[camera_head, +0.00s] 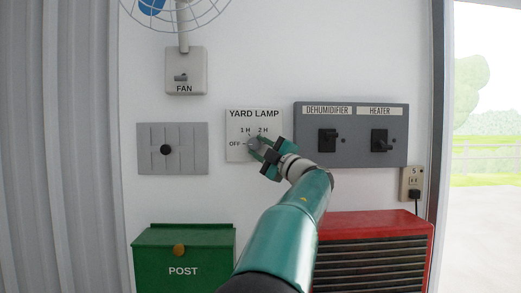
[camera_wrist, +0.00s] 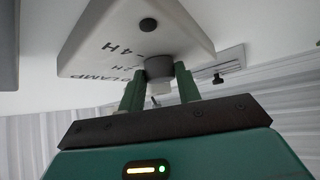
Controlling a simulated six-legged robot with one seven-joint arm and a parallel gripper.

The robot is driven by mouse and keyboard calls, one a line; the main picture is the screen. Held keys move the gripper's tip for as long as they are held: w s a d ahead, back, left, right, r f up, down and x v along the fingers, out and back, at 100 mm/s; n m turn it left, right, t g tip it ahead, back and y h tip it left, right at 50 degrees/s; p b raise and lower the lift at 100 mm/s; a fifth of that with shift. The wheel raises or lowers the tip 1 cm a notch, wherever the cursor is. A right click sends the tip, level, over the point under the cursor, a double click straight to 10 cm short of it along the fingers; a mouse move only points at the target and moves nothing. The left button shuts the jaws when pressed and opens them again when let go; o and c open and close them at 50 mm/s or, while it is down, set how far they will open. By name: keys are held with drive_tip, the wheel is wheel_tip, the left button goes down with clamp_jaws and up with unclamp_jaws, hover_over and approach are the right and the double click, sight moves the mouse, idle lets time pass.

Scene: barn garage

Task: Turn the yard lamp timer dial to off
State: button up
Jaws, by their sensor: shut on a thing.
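The yard lamp timer is a white plate (camera_head: 235,118) on the wall, lettered YARD LAMP, with 1 H, 2 H and OFF marks. Its grey dial (camera_head: 251,144) is partly covered by my gripper (camera_head: 257,146) in the head view. In the wrist view the plate (camera_wrist: 105,28) appears turned, with a 4 H mark also readable, and the dial (camera_wrist: 159,68) stands out from it between the two green fingers of my gripper (camera_wrist: 160,84). The fingers are shut on the dial. I cannot tell which mark the dial points to.
A grey panel (camera_head: 352,152) with dehumidifier and heater switches is right of the timer. A grey slotted plate (camera_head: 190,150) with a black knob is left, below the fan switch (camera_head: 186,86). A green post box (camera_head: 205,250) and red chest (camera_head: 400,228) stand below.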

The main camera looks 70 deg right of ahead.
drive_tip(key=shift+r, duration=0.2)
drive_tip(key=o, duration=1)
drive_tip(key=shift+w, duration=0.1)
drive_tip(key=shift+f, duration=0.1)
drive_tip(key=v, duration=1.4)
